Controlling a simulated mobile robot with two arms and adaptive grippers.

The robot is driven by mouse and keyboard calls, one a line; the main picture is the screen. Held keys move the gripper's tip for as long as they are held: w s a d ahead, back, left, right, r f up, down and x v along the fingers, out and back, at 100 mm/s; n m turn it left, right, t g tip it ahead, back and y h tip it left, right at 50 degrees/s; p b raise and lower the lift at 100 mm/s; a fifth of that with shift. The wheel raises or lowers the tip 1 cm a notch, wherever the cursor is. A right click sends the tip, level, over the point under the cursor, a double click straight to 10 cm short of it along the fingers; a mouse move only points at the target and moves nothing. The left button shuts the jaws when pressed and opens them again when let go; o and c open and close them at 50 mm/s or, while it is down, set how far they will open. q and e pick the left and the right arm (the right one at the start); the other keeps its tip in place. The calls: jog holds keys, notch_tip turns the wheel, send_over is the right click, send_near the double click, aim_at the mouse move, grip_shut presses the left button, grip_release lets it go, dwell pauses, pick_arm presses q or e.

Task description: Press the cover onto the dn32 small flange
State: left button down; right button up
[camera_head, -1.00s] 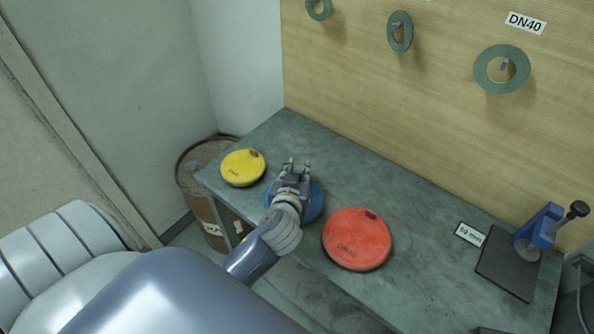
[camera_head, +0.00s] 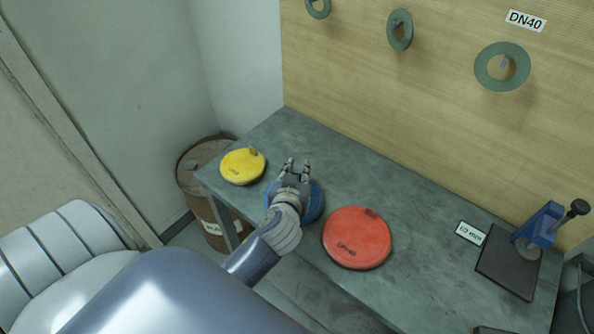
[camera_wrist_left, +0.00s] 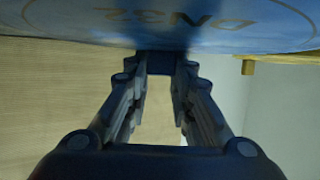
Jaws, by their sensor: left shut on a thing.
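The blue cover (camera_head: 316,203), a round disc, is on the grey table between the yellow and the red disc, mostly hidden under my left gripper (camera_head: 297,168) in the head view. In the left wrist view the blue cover (camera_wrist_left: 200,22) fills the top edge and bears the print DN32. My left gripper (camera_wrist_left: 158,75) is shut on the blue cover, at a dark part by its edge. Whether the cover touches the table I cannot tell. My right gripper is not in view.
The yellow disc (camera_head: 242,167) lies to the left and the red DN40 disc (camera_head: 357,238) to the right on the table (camera_head: 400,195). A blue clamp-like device (camera_head: 541,224) stands at the right end. Green rings (camera_head: 502,66) hang on the wall. A rusty barrel (camera_head: 200,195) stands left.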

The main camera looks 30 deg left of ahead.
pick_arm(q)
jog(key=c, duration=1.3)
grip_release()
jog(key=v, duration=1.2)
jog(key=shift+s, duration=0.1)
